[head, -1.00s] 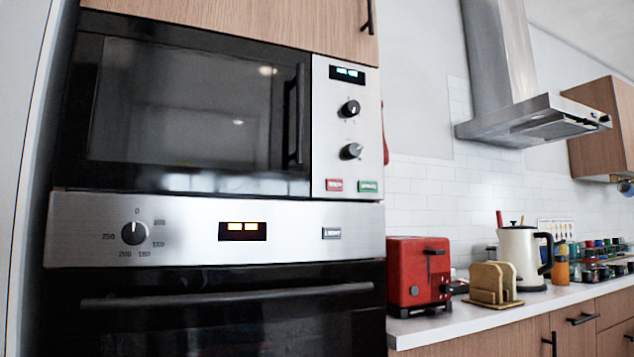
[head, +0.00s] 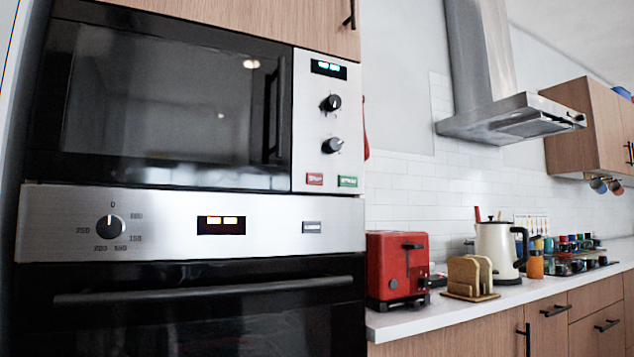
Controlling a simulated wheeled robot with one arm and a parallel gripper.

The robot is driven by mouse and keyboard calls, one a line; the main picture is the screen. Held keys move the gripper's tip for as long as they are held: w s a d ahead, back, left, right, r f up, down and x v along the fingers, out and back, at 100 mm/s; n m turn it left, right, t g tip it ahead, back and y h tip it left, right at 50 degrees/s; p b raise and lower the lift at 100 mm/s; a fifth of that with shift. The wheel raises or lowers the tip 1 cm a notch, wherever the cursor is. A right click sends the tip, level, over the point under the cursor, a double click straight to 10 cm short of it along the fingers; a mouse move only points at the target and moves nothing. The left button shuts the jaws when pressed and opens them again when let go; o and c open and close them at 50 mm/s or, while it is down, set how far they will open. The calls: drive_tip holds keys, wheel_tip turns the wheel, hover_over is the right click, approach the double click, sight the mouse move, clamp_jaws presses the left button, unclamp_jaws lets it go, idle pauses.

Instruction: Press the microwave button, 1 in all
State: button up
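The microwave (head: 170,100) is built into the tall cabinet, its dark glass door shut. Its silver control panel (head: 327,110) is on the right side, with a lit display and two dark knobs. At the bottom of the panel are a red button (head: 314,179) and a green button (head: 348,181); their lettering is too small to read. My gripper is not in view.
An oven (head: 190,222) with a long handle sits below the microwave. A red toaster (head: 397,268), toast rack (head: 470,277) and white kettle (head: 496,250) stand on the counter to the right. A range hood (head: 513,118) juts out above the counter.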

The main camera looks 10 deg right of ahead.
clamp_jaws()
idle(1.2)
